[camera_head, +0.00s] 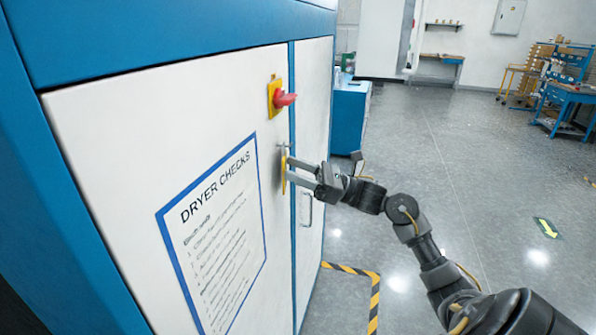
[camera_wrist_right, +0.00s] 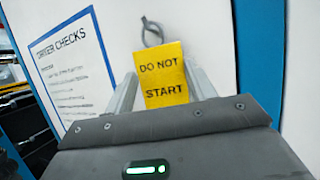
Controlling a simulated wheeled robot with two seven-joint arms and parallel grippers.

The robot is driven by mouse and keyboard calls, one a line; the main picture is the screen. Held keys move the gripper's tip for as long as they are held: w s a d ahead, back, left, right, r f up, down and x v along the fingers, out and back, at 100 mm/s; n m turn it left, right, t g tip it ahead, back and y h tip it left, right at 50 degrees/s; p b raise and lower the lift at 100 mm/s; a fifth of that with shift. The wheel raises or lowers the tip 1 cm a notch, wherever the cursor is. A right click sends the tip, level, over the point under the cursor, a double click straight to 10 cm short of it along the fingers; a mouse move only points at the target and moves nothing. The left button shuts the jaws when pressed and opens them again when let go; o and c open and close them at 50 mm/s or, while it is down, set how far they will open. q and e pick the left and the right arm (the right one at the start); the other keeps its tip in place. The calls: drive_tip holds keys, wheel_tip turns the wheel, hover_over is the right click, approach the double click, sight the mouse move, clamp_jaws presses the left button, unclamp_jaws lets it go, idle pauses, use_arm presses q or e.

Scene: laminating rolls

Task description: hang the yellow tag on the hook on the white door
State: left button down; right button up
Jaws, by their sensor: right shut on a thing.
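The yellow tag (camera_head: 284,176) is upright in front of the white door (camera_head: 165,120), seen nearly edge-on in the head view. In the right wrist view the tag (camera_wrist_right: 162,78) faces me and reads "DO NOT START". My right gripper (camera_head: 290,172) is shut on it, with one finger at each side in the wrist view. A grey hook-like piece (camera_head: 284,147) shows at the door just above the tag. In the wrist view a grey loop shape (camera_wrist_right: 152,32) stands above the tag's top edge. I cannot tell whether tag and hook are joined. My left gripper is out of view.
A red knob (camera_head: 285,99) on a yellow plate sticks out above the tag. A "DRYER CHECKS" sheet (camera_head: 217,235) is on the door to the left. A door handle (camera_head: 306,209) is below right. The floor to the right is open.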

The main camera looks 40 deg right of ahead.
drive_tip(key=shift+f, duration=0.1)
drive_tip(key=o, duration=1)
drive_tip(key=shift+o, duration=0.2)
drive_tip(key=b+v, duration=0.5)
drive_tip(key=v, duration=0.5)
drive_tip(key=shift+s+d+b, duration=0.25)
drive_tip(key=shift+d+b, duration=0.05)
drive_tip(key=shift+d, duration=0.05)
